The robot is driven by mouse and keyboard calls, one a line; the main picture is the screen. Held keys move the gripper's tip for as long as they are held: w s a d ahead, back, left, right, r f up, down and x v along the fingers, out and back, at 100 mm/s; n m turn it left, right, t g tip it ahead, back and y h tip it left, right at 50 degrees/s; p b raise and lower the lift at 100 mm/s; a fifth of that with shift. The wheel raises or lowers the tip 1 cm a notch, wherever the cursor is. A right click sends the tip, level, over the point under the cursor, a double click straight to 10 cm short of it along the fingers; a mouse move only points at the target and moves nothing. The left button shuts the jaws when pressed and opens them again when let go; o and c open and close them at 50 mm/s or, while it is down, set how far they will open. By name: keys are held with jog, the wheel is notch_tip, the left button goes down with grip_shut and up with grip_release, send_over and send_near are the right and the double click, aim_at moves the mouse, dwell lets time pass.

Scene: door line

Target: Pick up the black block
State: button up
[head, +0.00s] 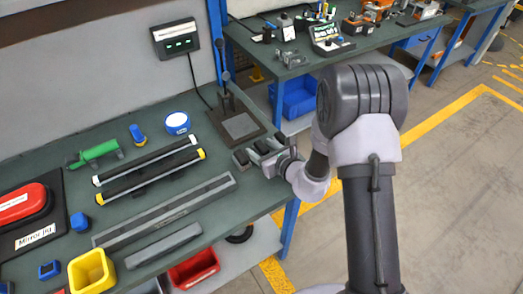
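My gripper (256,156) is over the right end of the near workbench, reaching in from the right. Its dark fingers point left, just in front of a flat black base plate (240,126) with an upright stand. A small dark block-like shape (241,157) shows at the finger ends. I cannot tell whether it is the black block or a fingertip. The finger gap is too small and dark to read.
The near workbench (150,128) also holds two black bars with white and yellow ends (150,172), a long grey rail (165,210), a blue-and-white round container (177,123), a green tool (95,153) and a yellow bin (91,271). A second cluttered bench (300,62) stands behind.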

grip_shut()
